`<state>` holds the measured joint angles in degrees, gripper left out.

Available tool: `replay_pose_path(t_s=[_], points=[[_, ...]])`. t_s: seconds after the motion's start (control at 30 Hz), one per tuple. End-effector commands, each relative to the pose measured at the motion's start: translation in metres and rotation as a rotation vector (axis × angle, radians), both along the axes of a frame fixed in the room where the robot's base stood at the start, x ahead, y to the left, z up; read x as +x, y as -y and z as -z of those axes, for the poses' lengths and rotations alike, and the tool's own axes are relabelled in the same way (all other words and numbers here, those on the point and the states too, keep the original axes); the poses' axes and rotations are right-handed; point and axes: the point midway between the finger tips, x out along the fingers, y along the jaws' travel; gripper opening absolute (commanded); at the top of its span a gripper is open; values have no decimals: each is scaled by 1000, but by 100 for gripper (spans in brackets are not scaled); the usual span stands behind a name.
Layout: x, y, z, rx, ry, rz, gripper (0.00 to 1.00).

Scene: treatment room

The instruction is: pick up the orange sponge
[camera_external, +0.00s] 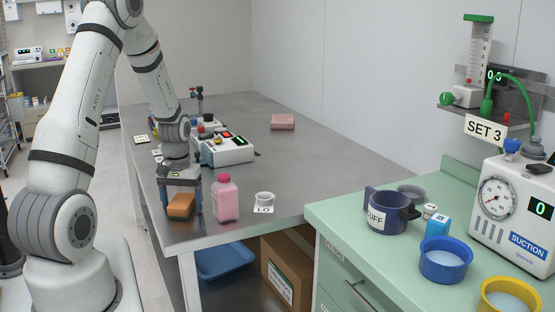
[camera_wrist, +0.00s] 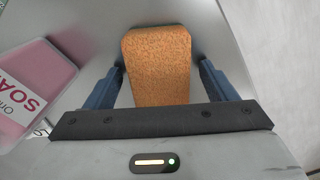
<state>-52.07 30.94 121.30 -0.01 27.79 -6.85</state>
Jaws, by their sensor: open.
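The orange sponge (camera_external: 181,206) stands on the grey metal table (camera_external: 275,184) near its front left corner. My gripper (camera_external: 181,211) points down over the sponge, with its blue fingers on either side of it. In the wrist view the sponge (camera_wrist: 158,65) lies between the two open fingers of my gripper (camera_wrist: 164,85), with a gap showing on both sides. The part of the sponge nearest the palm is hidden by the dark gripper bar.
A pink soap bottle (camera_external: 226,199) stands close to the right of my gripper; its label shows in the wrist view (camera_wrist: 35,90). A white device (camera_external: 226,149) stands behind. The table's front edge is near.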

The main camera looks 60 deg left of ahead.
Motion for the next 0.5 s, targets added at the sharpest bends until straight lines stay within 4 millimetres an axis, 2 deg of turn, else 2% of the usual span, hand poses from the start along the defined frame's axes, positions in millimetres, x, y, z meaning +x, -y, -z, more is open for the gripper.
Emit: replay_pose_path(t_s=[0.1,0.5], points=[[0,0,0,0,0,0,78],[0,0,0,0,0,0,45]])
